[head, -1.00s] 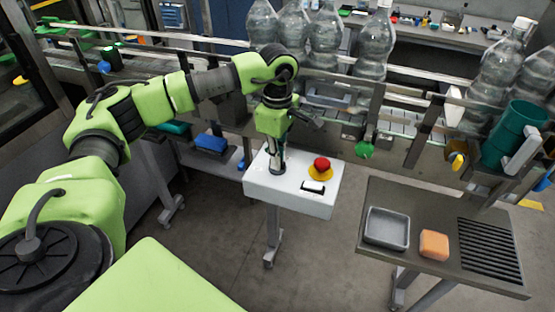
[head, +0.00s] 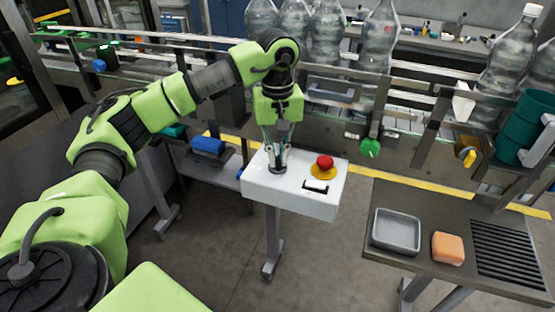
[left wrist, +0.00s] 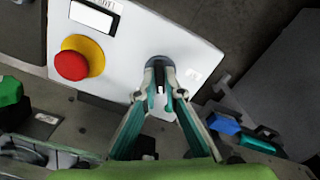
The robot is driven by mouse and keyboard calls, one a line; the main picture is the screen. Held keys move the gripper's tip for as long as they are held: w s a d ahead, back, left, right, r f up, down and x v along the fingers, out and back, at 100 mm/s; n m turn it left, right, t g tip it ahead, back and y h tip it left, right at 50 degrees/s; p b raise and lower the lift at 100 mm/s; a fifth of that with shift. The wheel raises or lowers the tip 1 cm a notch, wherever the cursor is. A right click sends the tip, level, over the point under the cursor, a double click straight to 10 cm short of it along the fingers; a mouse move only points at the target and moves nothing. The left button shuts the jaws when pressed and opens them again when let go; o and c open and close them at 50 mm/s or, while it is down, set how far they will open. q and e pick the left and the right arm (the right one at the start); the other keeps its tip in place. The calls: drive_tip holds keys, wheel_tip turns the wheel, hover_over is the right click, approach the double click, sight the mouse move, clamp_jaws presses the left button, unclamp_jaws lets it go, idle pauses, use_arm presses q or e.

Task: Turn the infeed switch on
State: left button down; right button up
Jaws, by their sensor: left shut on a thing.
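A white control box (head: 305,203) on a stand carries a dark round-based knob (left wrist: 158,62), which I take to be the infeed switch, at its left end in the head view. My left gripper (head: 278,165) points down over this end. In the left wrist view, its two teal-lined fingertips (left wrist: 161,88) are shut on the knob, which they partly hide. The knob's exact angle cannot be read. A red button on a yellow base (head: 324,165) and a white rocker in a black frame (head: 316,186) sit on the same box, clear of the fingers.
A conveyor with large clear bottles (head: 379,42) runs behind the box. A side table to the right bears a grey tray (head: 396,232) and an orange block (head: 448,248). A blue bin (head: 208,145) sits low on the left. Floor in front is open.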

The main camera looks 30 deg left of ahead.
sight(278, 158)
use_arm(q)
drive_tip(key=m+b, duration=0.1)
drive_tip(key=m, duration=0.3)
drive_tip(key=shift+r+m+b, duration=0.1)
drive_tip(key=shift+m+b, duration=0.2)
drive_tip(key=shift+m, duration=0.6)
drive_tip(key=c, duration=2.1)
unclamp_jaws()
drive_tip(key=shift+c, duration=0.2)
drive_tip(key=shift+r, duration=0.15)
wheel_tip(278, 158, up, 12)
